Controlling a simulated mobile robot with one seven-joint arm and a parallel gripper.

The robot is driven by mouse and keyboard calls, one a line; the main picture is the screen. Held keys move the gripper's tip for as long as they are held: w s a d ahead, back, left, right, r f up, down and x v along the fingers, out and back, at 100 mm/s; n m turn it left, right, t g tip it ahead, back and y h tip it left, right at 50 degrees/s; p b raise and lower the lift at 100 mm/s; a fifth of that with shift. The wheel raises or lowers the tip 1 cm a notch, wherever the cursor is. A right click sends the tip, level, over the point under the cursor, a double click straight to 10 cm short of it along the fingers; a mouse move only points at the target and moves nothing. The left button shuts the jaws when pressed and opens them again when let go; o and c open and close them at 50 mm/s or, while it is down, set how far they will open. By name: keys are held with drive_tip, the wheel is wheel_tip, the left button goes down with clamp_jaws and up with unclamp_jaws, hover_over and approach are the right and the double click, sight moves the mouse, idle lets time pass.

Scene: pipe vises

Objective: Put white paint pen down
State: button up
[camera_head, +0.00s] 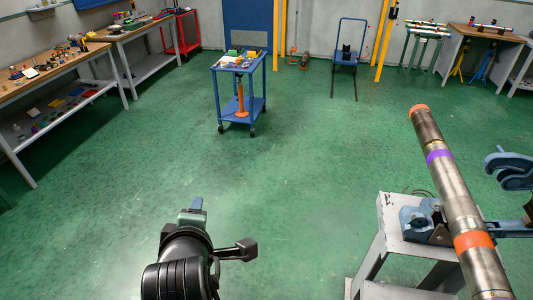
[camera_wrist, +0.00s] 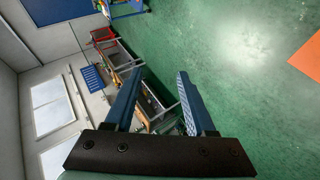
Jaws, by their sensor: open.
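I cannot make out a white paint pen in either view. My gripper (camera_head: 195,213) is at the lower left of the head view, over the open floor and partly hidden by my own arm. In the wrist view my gripper (camera_wrist: 160,77) has its two blue fingers spread apart. Nothing is held between them; a distant bench shows through the gap.
A long pipe (camera_head: 455,190) with orange and purple bands lies in a vise on a grey stand (camera_head: 400,235) at right. A blue cart (camera_head: 227,112) stands mid-floor at the back. A workbench (camera_head: 55,88) lines the left wall. The green floor between is clear.

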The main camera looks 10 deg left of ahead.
drive_tip(key=w+d+r+m+t, duration=0.2)
drive_tip(key=d+r+m+t, duration=0.3)
drive_tip(key=r, duration=0.8)
drive_tip(key=w+d+r+m+t, duration=0.1)
drive_tip(key=d+r+m+t, duration=0.35)
drive_tip(key=r, duration=0.85)
drive_tip(key=s+d+r+m+t+h, duration=0.2)
drive_tip(key=s+d+r+m+t, duration=0.1)
drive_tip(key=r, duration=0.6)
drive_tip(key=s+d+r+m+t+h, duration=0.2)
drive_tip(key=s+d+r+m+t, duration=0.2)
drive_tip(key=s+d+r+m, duration=0.2)
wheel_tip(320, 180, up, 4)
drive_tip(key=shift+s+d+r+m, duration=0.15)
drive_tip(key=shift+s+m, duration=0.2)
drive_tip(key=shift+s, duration=0.9)
drive_tip(key=shift+t, duration=0.25)
